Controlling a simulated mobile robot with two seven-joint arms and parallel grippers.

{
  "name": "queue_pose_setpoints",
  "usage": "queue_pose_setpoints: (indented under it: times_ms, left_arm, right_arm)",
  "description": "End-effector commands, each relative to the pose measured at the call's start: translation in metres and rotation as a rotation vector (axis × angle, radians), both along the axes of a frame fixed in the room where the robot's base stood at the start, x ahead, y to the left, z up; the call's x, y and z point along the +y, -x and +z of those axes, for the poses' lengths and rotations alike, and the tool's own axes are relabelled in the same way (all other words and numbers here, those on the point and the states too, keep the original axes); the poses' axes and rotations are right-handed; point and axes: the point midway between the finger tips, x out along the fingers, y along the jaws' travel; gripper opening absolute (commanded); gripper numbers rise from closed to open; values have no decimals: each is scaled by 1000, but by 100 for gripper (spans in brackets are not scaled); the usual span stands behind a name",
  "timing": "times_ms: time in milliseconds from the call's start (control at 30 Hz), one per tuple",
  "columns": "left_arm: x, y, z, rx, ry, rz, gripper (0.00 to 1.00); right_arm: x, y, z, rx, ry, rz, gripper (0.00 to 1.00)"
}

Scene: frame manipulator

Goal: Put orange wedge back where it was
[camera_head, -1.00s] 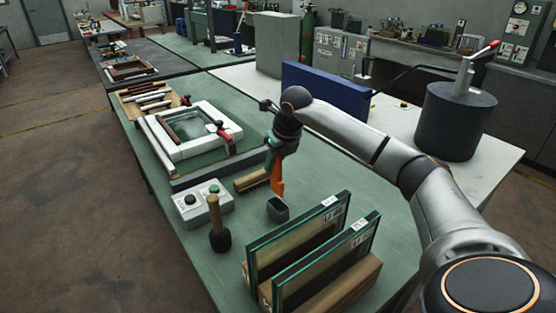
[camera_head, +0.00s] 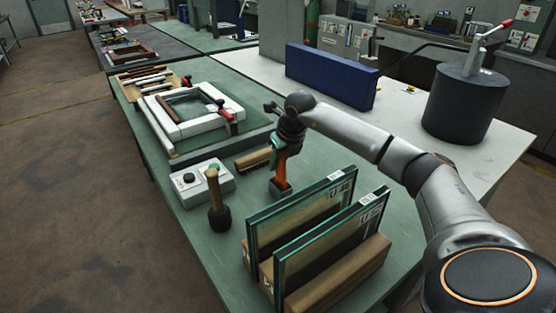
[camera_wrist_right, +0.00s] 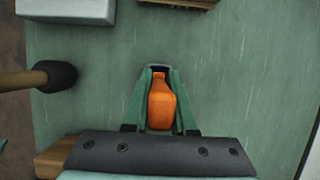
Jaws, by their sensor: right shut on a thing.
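The orange wedge (camera_head: 280,172) is upright between the fingers of my right gripper (camera_head: 279,153), which is shut on it. Its lower end meets a small dark open-topped holder (camera_head: 281,190) on the green bench; it looks at or inside the opening, but the exact depth is hard to tell. In the right wrist view the orange wedge (camera_wrist_right: 161,104) lies between the green fingers of the gripper (camera_wrist_right: 160,100), with the dark rim of the holder (camera_wrist_right: 159,67) just past its tip. My left gripper is not in view.
Glass panes (camera_head: 300,222) stand in a wooden rack close in front. A mallet (camera_head: 217,205), a button box (camera_head: 201,182) and a brush (camera_head: 253,158) are to the left. A white frame (camera_head: 195,120) lies farther back. A blue block (camera_head: 330,77) stands behind the arm.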

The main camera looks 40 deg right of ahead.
Motion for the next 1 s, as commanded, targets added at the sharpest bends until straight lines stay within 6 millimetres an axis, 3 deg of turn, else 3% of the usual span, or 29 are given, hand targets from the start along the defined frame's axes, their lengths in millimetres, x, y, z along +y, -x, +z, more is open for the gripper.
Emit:
queue_pose_setpoints:
  times_ms: [1000]
  left_arm:
    - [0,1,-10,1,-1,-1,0]
  right_arm:
    - [0,0,-14,0,0,0,0]
